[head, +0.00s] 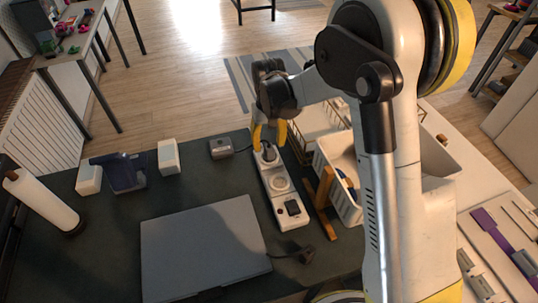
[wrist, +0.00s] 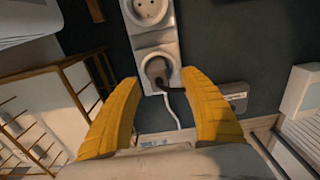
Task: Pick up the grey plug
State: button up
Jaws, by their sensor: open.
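The grey plug (wrist: 157,69) sits in the end socket of a white power strip (wrist: 156,41), with a cord running from it. In the head view the plug (head: 268,155) is at the far end of the strip (head: 272,183), just below my gripper (head: 268,139). My gripper's yellow fingers are spread apart and empty. In the wrist view the plug lies between and slightly beyond the fingertips of my gripper (wrist: 161,82). I cannot tell whether either finger touches it.
A dark plug (head: 303,254) lies near the strip's close end, beside a grey laptop (head: 203,250). A small grey box (head: 221,148) is left of the gripper. A wooden stand (head: 325,205) and white bin (head: 340,200) crowd the right side.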

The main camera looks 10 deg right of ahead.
aim_at(269, 146)
notch_tip(269, 146, down, 3)
jog(key=shift+f+b, duration=0.2)
jog(key=shift+b, duration=0.35)
jog(key=shift+r, duration=0.1)
jog(key=shift+c, duration=0.2)
grip_shut()
jog(key=shift+r, duration=0.1)
